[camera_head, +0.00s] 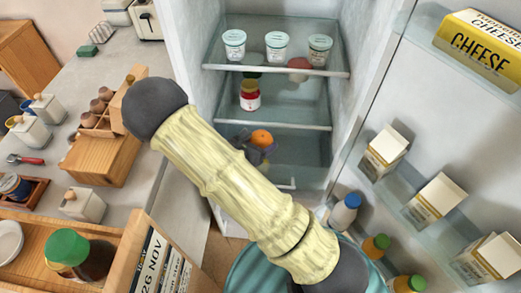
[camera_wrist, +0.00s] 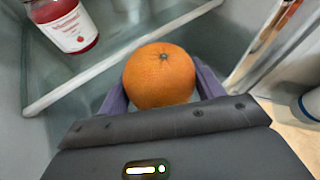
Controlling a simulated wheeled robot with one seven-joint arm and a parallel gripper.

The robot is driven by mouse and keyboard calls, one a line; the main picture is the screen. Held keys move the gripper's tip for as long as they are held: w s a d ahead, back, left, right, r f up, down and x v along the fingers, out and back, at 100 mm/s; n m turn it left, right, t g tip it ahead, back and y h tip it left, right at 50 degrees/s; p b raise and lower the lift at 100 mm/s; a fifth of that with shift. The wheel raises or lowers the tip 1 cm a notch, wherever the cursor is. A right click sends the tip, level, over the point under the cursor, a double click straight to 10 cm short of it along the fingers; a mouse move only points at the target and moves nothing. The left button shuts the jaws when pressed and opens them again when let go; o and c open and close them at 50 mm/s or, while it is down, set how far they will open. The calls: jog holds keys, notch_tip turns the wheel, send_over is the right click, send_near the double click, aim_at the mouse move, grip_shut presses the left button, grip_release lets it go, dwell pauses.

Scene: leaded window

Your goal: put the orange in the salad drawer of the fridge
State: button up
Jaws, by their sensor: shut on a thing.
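The orange (camera_wrist: 160,76) is held between the two purple-grey fingers of my gripper (camera_wrist: 158,92) in the wrist view. In the head view the orange (camera_head: 262,138) shows inside the open fridge, below the second glass shelf's front edge, with my gripper (camera_head: 258,150) partly hidden behind my arm. The salad drawer (camera_head: 285,184) seems to be the clear bin low in the fridge; only part of its front shows past my arm. I cannot tell how far it is pulled out.
Three white tubs (camera_head: 277,47) stand on the top shelf and a red jar (camera_head: 250,95) on the shelf below. The open fridge door at right holds cartons (camera_head: 385,153), a cheese box (camera_head: 482,47) and bottles (camera_head: 345,211). A counter with wooden racks (camera_head: 102,150) lies at left.

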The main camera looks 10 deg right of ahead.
notch_tip(320, 180, down, 4)
jog(key=shift+f, duration=0.1)
dwell(0.4)
jog(key=shift+f+b, duration=0.3)
jog(key=shift+f, duration=0.1)
jog(key=shift+s+f, duration=0.15)
jog(key=shift+f, duration=0.05)
